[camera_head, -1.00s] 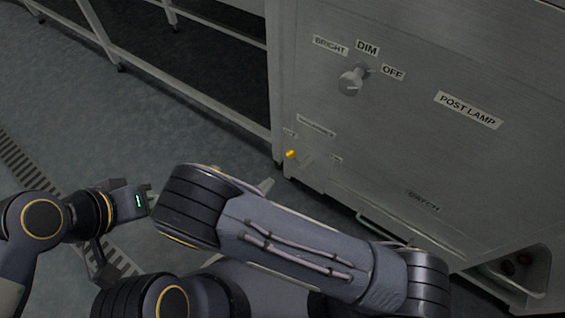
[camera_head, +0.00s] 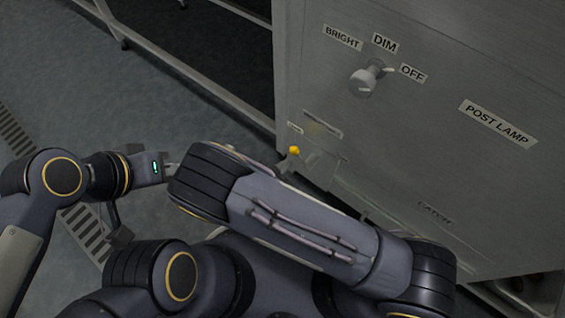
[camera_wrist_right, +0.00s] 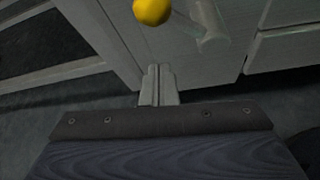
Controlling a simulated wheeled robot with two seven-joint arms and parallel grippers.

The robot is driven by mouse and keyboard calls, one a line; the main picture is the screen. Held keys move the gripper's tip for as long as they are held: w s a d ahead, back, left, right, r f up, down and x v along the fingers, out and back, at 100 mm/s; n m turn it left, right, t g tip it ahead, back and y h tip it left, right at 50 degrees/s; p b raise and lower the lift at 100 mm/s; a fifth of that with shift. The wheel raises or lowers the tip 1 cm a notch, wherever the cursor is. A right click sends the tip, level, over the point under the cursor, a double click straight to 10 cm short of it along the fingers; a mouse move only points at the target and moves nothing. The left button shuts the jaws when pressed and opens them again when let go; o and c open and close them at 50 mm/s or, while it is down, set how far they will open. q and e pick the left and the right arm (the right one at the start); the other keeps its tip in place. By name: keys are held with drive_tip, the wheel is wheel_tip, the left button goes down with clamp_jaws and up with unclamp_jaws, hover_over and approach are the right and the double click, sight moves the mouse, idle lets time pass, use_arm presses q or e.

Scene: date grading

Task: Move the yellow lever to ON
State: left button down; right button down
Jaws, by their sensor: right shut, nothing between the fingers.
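The yellow lever (camera_head: 294,150) sits low on the grey metal panel, its round knob near a small label I cannot read. In the right wrist view the yellow knob (camera_wrist_right: 151,11) is at the top edge, and its grey pivot (camera_wrist_right: 212,38) is to its right. My right gripper (camera_head: 284,167) is just below the knob in the head view, partly hidden by my arm. In the right wrist view its fingers (camera_wrist_right: 158,72) are together and empty, below the knob with a visible gap. My left gripper (camera_head: 160,166) is at the left, its fingertips not clearly visible.
A grey rotary knob (camera_head: 364,81) with BRIGHT, DIM and OFF labels is above the lever. A POST LAMP label (camera_head: 497,124) is to its right, and a CATCH label (camera_head: 435,212) is lower. A floor grate (camera_head: 88,232) lies left. Open floor is left of the panel.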

drive_tip(key=r+p, duration=0.2)
drive_tip(key=d+r+p, duration=0.1)
drive_tip(key=r+p, duration=0.1)
